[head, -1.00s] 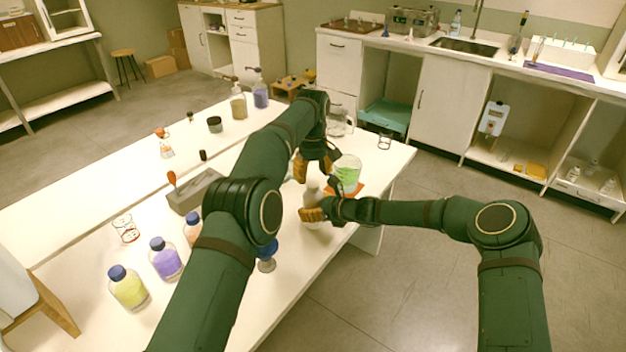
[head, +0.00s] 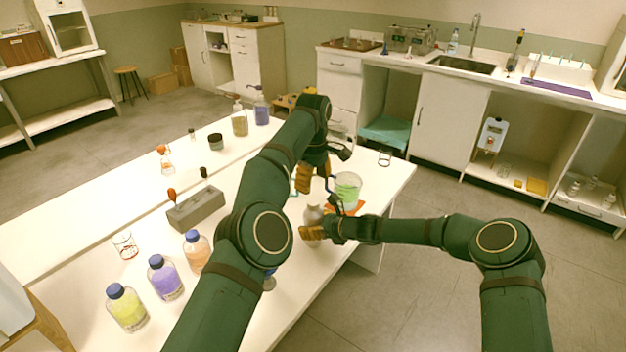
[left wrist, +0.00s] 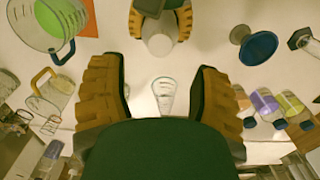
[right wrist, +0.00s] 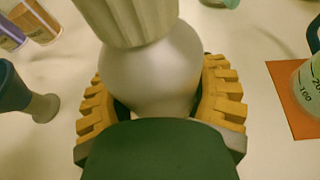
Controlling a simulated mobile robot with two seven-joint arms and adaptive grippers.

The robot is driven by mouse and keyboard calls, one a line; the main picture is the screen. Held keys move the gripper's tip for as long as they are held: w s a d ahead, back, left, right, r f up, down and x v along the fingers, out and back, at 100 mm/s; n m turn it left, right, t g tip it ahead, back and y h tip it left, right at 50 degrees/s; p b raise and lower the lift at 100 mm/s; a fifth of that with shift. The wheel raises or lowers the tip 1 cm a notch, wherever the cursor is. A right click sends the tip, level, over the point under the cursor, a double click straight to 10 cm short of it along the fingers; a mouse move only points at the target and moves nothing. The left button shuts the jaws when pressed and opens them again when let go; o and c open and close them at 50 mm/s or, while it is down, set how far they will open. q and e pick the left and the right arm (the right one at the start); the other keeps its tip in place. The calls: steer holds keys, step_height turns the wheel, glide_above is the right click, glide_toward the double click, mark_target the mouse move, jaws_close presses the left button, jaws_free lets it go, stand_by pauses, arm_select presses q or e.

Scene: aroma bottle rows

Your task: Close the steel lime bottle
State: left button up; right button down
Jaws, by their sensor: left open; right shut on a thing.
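The steel lime bottle (head: 313,213) is a pale grey, round-shouldered bottle standing upright near the table's right edge. My right gripper (head: 307,232) is shut around it from the side. In the right wrist view a ribbed pale cap (right wrist: 128,18) sits over the bottle's rounded body (right wrist: 152,72); I cannot tell whether it is fully seated. My left gripper (head: 313,178) is open and empty, above the table and near the bottle. In the left wrist view its fingers are apart, and the bottle's round top (left wrist: 159,44) shows beyond them.
A beaker of green liquid (head: 347,190) stands on an orange mat (right wrist: 291,98) beside the bottle. Several blue-capped bottles stand at the left, including a yellow one (head: 126,308) and a purple one (head: 165,280). A grey block (head: 195,205) lies mid-table. A blue funnel-like piece (left wrist: 257,45) stands nearby.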

mark_target(313, 202)
arm_select(q)
steer(key=shift+a, duration=0.15)
stand_by(0.3)
steer(key=shift+f, duration=3.95)
jaws_close()
